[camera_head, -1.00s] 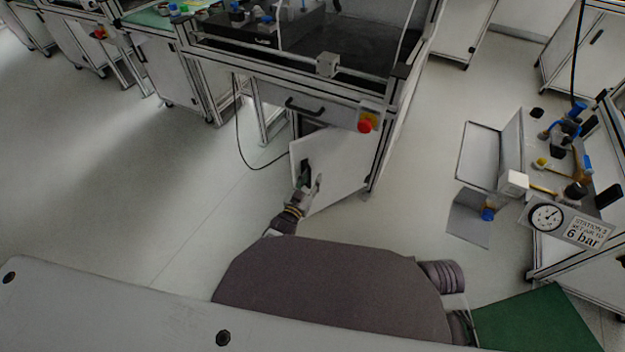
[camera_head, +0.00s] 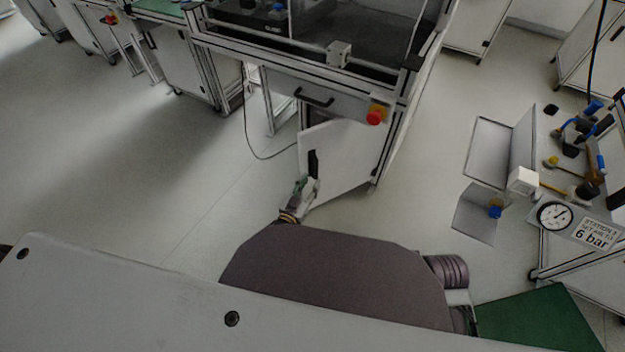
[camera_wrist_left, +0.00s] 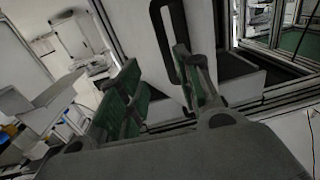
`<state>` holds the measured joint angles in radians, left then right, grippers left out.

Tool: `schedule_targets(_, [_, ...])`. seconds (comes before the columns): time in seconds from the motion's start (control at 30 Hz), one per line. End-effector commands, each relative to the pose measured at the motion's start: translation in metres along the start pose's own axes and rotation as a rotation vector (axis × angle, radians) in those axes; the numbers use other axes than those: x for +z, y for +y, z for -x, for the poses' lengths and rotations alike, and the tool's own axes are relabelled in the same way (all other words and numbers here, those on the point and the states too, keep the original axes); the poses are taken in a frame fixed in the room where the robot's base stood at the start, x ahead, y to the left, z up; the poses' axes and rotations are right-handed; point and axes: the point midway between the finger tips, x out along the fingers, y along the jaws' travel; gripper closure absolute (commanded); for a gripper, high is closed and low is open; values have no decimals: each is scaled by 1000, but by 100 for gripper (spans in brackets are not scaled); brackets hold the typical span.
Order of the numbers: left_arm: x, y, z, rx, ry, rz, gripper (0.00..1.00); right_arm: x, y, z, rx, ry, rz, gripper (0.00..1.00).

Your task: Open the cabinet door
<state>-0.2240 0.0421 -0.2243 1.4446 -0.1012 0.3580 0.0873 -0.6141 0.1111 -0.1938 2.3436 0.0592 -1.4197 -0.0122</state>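The white cabinet door (camera_head: 347,160) stands partly open below the drawer, its free edge toward the left. Its black upright handle (camera_head: 313,163) is near that edge. My left gripper (camera_head: 305,182) is at the door's lower free edge, just below the handle. In the left wrist view, the two green-padded fingers (camera_wrist_left: 158,62) are spread apart, with white door panel (camera_wrist_left: 150,75) showing between them. The handle (camera_wrist_left: 165,40) rises beside the right finger, which overlaps its lower end; I cannot tell whether they touch. My right gripper is not in view.
A drawer with a black handle (camera_head: 314,97) and a red emergency button (camera_head: 374,117) are above the door. A black cable (camera_head: 250,140) hangs at the left. A station with a gauge (camera_head: 555,215) stands at the right. Floor left of the door is clear.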

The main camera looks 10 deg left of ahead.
Motion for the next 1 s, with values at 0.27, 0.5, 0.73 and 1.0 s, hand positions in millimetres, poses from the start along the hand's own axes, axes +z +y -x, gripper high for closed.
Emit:
schedule_targets(0.27, [0, 0, 27, 1, -1, 0, 65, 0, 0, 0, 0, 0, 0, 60])
schedule_targets(0.5, [0, 1, 44, 1, 0, 0, 65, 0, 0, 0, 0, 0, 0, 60])
schedule_targets(0.73, [0, 1, 50, 1, 1, 0, 65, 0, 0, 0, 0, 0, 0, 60])
schedule_targets(1.0, [0, 1, 50, 1, 1, 0, 68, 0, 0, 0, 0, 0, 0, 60])
